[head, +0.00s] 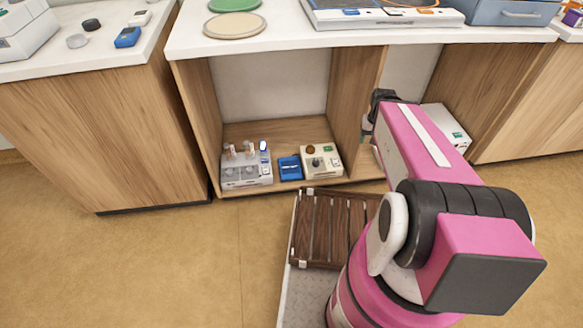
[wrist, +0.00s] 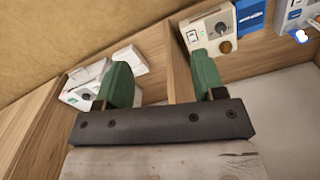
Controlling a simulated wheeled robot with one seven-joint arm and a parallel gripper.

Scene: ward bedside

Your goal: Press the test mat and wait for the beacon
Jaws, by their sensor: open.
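Two flat round discs lie on the counter, a green one (head: 233,4) and a beige one (head: 234,26); I cannot tell whether either is the test mat. In the shelf bay below stand a grey unit with knobs and vials (head: 246,172) and a cream box (head: 322,162) with a brown dome and a dark knob. The cream box also shows in the wrist view (wrist: 203,29). I cannot tell which thing is the beacon. My gripper (wrist: 160,84) is open and empty, its green fingers apart near the wooden divider (wrist: 160,55). In the head view my arm partly hides it.
A blue device (head: 290,168) stands between the grey unit and cream box. A white box (head: 447,128) stands in the bay right of the divider. A slatted brown rack (head: 330,228) lies in front of the cabinet. The floor at left is clear.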

